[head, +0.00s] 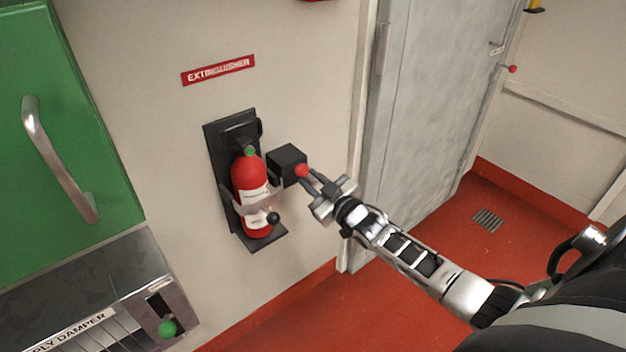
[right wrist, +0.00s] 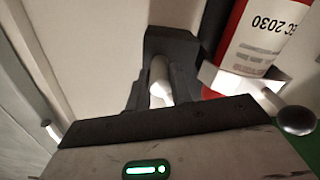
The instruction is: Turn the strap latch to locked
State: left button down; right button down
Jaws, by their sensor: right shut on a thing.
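The red fire extinguisher (head: 250,178) stands upright in a black wall bracket (head: 219,150). A metal strap (head: 262,194) crosses its front, with a dark ball knob (head: 274,218) at the strap's lower right. A black block (head: 287,163) sits right of the extinguisher, with a red ball (head: 302,170) at its right side. My right gripper (head: 309,179) is at this red ball. In the right wrist view the fingers are shut on a pale latch lever (right wrist: 160,79) in front of the black block (right wrist: 171,45). The lever's exact angle is unclear.
A green cabinet (head: 85,110) with a metal handle stands at the left, above a damper panel (head: 110,315) with a green knob (head: 167,329). A grey door (head: 430,100) is on the right. The red floor (head: 390,300) below is mostly clear.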

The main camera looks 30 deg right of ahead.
jog(key=n, duration=0.5)
jog(key=shift+n, duration=0.3)
jog(key=n, duration=0.3)
jog(key=shift+f+b, duration=0.1)
jog(key=shift+b, duration=0.3)
jog(key=shift+n+b, duration=0.3)
jog(key=shift+n, duration=1.2)
jog(key=c, duration=1.3)
grip_release()
jog(key=shift+o, duration=0.2)
jog(key=shift+s, duration=0.1)
